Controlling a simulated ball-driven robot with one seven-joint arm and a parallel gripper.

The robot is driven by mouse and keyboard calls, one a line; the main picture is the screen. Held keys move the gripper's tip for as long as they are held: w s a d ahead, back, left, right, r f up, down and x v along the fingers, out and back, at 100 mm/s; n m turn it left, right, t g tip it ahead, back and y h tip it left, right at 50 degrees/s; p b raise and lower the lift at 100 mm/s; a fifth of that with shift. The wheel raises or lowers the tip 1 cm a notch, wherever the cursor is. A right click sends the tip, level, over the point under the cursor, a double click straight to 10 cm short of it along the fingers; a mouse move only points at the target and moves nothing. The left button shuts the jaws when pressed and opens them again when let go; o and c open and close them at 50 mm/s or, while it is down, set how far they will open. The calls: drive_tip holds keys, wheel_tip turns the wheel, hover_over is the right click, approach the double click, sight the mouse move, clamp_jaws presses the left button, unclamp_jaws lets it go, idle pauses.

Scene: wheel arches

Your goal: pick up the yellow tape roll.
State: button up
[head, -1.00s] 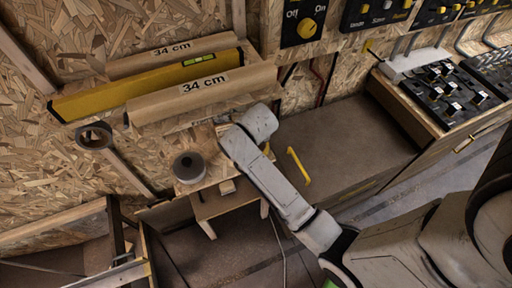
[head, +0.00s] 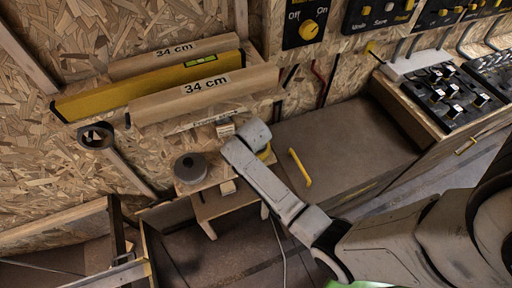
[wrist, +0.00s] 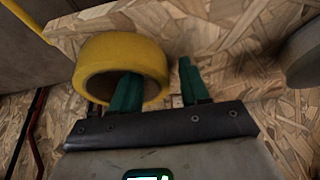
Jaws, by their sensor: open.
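The yellow tape roll (wrist: 120,56) is in the upper left of the wrist view, with its hole facing me. My gripper (wrist: 158,68) is open, with two green fingers. The left finger overlaps the roll's hole, and the right finger is outside the roll's right side. I cannot tell how deep the left finger reaches or whether either finger touches. In the head view, only a sliver of the yellow tape roll (head: 265,153) shows beside my arm's end, which hides the fingers.
A grey tape roll (head: 190,167) stands left of my arm on a small wooden shelf (head: 215,179); it also shows at the wrist view's right edge (wrist: 306,50). A yellow handle (head: 300,167) lies to the right. Cardboard tubes and a yellow level (head: 140,88) are behind.

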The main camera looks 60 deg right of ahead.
drive_tip(key=shift+c, duration=0.3)
clamp_jaws()
drive_tip(key=shift+r, duration=0.1)
drive_tip(key=shift+r, duration=0.5)
wheel_tip(320, 180, up, 2)
drive_tip(key=shift+r, duration=0.2)
drive_tip(key=s+a+b, duration=0.2)
drive_tip(key=s+a, duration=0.8)
drive_tip(key=s, duration=0.4)
drive_tip(key=shift+s+a, duration=0.15)
drive_tip(key=shift+s, duration=0.25)
